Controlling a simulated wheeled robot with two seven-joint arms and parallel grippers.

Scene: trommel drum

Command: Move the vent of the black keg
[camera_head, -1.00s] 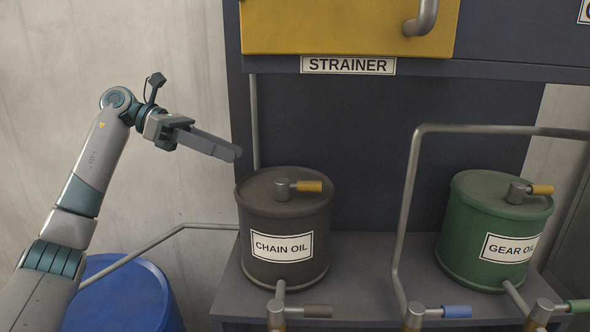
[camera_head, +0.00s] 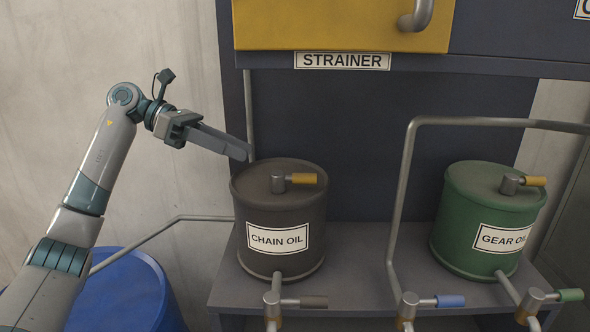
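The black keg (camera_head: 290,262), labelled CHAIN OIL, stands upright on a grey shelf. Its vent (camera_head: 300,179) is on the lid, a grey stub with a yellow-orange handle pointing right. My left gripper (camera_head: 246,153) is at the upper left of the keg, its long fingers pointing right and slightly down. The fingertips are near the keg's back left rim, apart from the vent. The fingers look close together, and I see nothing held between them. My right gripper is not in view.
A green GEAR OIL keg (camera_head: 478,225) with a similar vent (camera_head: 524,181) stands to the right. A bent pipe (camera_head: 404,180) rises between the kegs. Valves with brown (camera_head: 305,302), blue (camera_head: 450,301) and green handles line the shelf front. A STRAINER panel (camera_head: 341,61) hangs above. A blue barrel (camera_head: 125,295) stands lower left.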

